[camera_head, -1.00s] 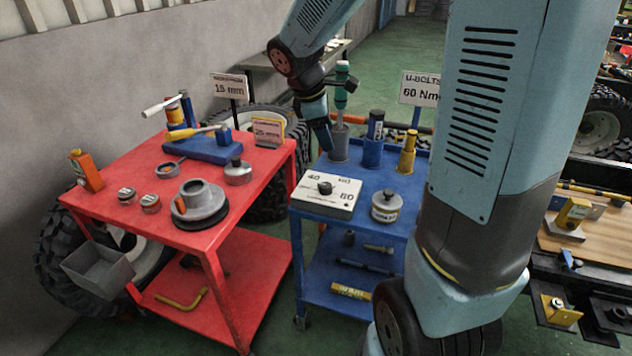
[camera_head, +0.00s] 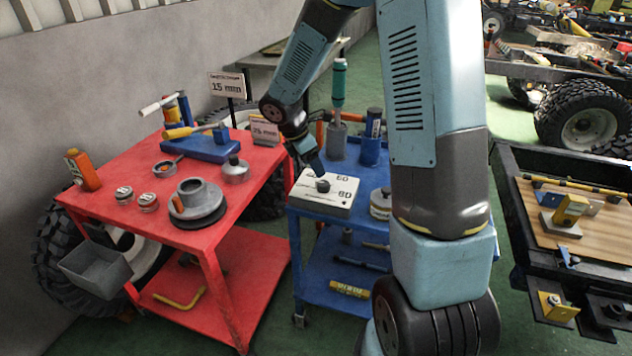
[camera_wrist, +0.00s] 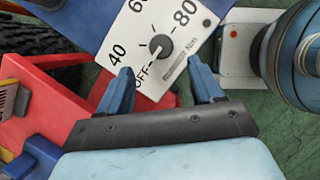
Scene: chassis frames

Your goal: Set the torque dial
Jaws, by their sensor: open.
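The torque dial is a white box (camera_head: 338,202) with a dark round knob (camera_head: 322,185) on the blue cart's top. In the wrist view the dial's face (camera_wrist: 130,35) reads OFF, 40, 60 and 80, with "Nm" by a slot. The knob (camera_wrist: 161,46) carries a thin light mark that seems to point down-left, toward OFF. My gripper (camera_wrist: 161,71) is open and empty; the knob appears just past its fingertips, roughly centred between them. In the head view my gripper (camera_head: 313,164) is above the box, near the knob. Contact with the knob cannot be told.
A blue cart (camera_head: 320,271) also holds a green-handled tool (camera_head: 339,85), a blue-topped cylinder (camera_head: 372,140) and a round tin (camera_head: 381,204). A red cart (camera_head: 240,225) with tools stands left. My arm hides the blue cart's right side.

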